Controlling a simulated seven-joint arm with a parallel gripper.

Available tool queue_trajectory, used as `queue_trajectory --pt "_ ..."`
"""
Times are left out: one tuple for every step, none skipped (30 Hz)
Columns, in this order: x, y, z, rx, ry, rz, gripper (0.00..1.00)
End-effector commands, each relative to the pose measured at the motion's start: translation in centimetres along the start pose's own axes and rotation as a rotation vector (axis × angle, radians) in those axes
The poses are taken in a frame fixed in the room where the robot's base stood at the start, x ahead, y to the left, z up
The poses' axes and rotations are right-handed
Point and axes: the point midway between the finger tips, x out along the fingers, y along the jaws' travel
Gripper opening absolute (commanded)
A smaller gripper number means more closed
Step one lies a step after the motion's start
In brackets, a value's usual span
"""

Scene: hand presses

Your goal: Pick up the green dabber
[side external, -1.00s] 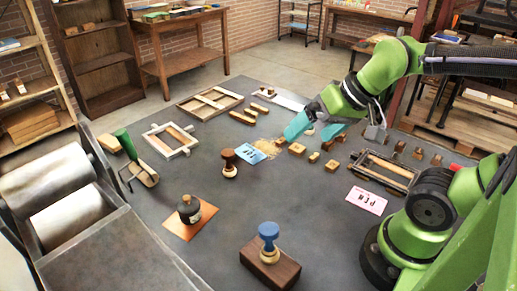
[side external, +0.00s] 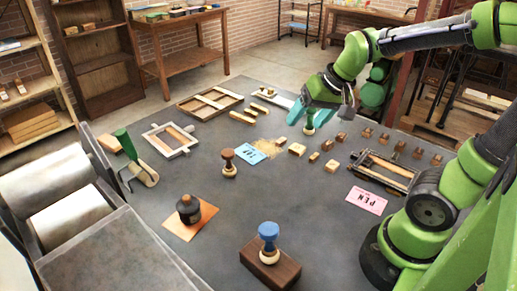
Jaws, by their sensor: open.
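The green dabber (side external: 309,123) stands upright on the dark table top towards the back, with a green handle and a pale round base. My gripper (side external: 308,116) is open, with its teal fingers pointing down. In this view one finger shows on each side of the dabber's handle. The top of the handle is partly hidden by the gripper. I cannot tell whether either finger touches it.
A blue-handled dabber (side external: 268,238) stands on a wooden block at the front, and a brown one (side external: 228,162) stands mid-table. Several wooden blocks (side external: 297,149) and a metal frame (side external: 383,172) lie to the right. A green-handled roller (side external: 138,161) is at left.

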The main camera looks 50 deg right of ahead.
Motion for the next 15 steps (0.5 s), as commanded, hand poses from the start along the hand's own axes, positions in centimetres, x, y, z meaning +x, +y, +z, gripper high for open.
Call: queue_trajectory --pt "1.5 1.8 -2.2 0.036 0.002 0.057 0.70" --pt "2.1 2.9 -3.5 0.054 0.011 0.087 0.70" --pt "3.0 4.5 -5.1 0.074 0.024 0.130 0.70" --pt "3.5 5.6 -6.2 0.085 0.036 0.162 0.70" --pt "4.0 6.8 -7.3 0.097 0.047 0.193 0.70" --pt "4.6 8.2 -8.7 0.106 0.065 0.232 0.70" --pt "4.9 9.3 -9.6 0.112 0.079 0.260 0.70" --pt "5.2 10.2 -10.5 0.116 0.093 0.285 0.70" --pt "5.4 11.3 -11.6 0.117 0.113 0.315 0.70" --pt "5.5 12.1 -12.4 0.119 0.128 0.335 0.70" --pt "5.4 12.7 -13.2 0.116 0.146 0.352 0.70" --pt "5.3 13.4 -14.2 0.115 0.170 0.371 0.70" --pt "5.1 13.7 -15.0 0.110 0.193 0.379 0.70" --pt "4.8 13.7 -15.5 0.107 0.212 0.380 0.70" --pt "4.8 13.7 -15.9 0.102 0.227 0.379 0.70"
